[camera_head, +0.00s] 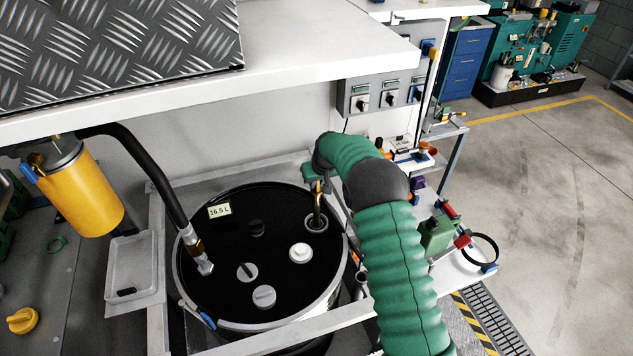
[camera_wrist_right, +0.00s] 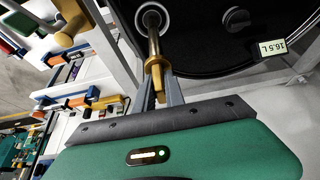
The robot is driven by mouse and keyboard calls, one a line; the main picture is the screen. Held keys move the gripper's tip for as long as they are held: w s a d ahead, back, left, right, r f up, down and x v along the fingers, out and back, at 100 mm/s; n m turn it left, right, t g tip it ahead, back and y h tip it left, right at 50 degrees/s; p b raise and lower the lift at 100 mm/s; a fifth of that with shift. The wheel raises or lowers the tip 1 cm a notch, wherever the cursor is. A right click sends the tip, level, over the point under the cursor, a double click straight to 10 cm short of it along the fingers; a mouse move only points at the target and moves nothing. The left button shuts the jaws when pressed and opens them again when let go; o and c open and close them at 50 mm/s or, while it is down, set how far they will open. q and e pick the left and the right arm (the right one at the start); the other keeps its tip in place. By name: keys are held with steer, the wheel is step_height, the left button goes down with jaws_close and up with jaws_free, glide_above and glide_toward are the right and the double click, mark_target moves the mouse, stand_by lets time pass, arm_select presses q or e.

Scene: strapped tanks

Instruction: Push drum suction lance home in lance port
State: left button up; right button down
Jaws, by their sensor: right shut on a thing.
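The black drum (camera_head: 245,285) stands below the bench with its lid facing up. The lance port (camera_head: 316,223) is a pale ring at the lid's right side; it also shows in the wrist view (camera_wrist_right: 153,17). The brass suction lance (camera_head: 318,203) stands in the port, with a length of its shaft still above the ring. In the wrist view the lance (camera_wrist_right: 155,52) runs from the ring to between my fingers. My right gripper (camera_head: 317,180) is shut on its upper end; the fingers show in the wrist view (camera_wrist_right: 160,90). The lance's lower end is hidden. My left gripper is out of view.
A black hose (camera_head: 150,170) with a metal end fitting reaches the lid's left side. Several caps and a 16.5 L label (camera_head: 219,211) are on the lid. A pale frame (camera_head: 290,335) surrounds the drum. The bench edge (camera_head: 290,75) overhangs behind; a yellow canister (camera_head: 85,200) hangs left.

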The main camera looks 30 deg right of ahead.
mark_target(318, 212)
steer(key=shift+f+b, duration=5.25)
steer(key=shift+f, duration=2.6)
steer(key=c, duration=1.3)
jaws_free()
steer(key=b+v, duration=0.2)
steer(key=v, duration=1.4)
steer(key=shift+s+r+b, duration=0.15)
steer(key=shift+r+b, duration=0.2)
steer(key=shift+r, duration=0.05)
